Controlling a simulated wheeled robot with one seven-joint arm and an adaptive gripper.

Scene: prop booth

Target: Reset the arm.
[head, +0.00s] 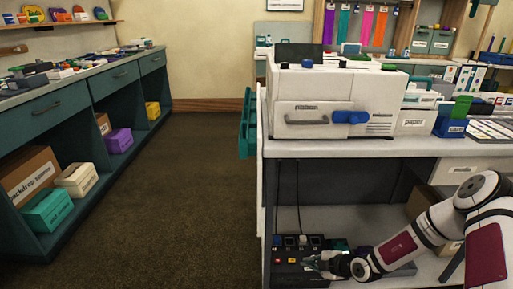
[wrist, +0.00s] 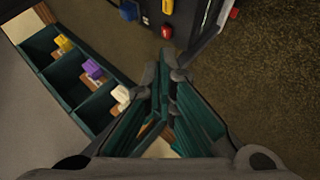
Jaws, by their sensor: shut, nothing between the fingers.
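My white and dark red arm reaches in from the right of the head view, low in front of the desk's lower shelf. My gripper (head: 312,262) is shut and empty, in front of a black box with buttons (head: 284,270). In the wrist view the closed fingertips of my gripper (wrist: 166,62) point toward the same black box (wrist: 188,20), which shows a blue and a red button. Whether the fingertips touch the box cannot be told.
A white machine labelled ribbon (head: 330,98) stands on the desk top (head: 345,148) above. A blue container (head: 449,127) and a paper box (head: 414,122) stand to its right. Teal shelving (head: 70,127) with boxes lines the left. The brown floor (head: 190,180) between is clear.

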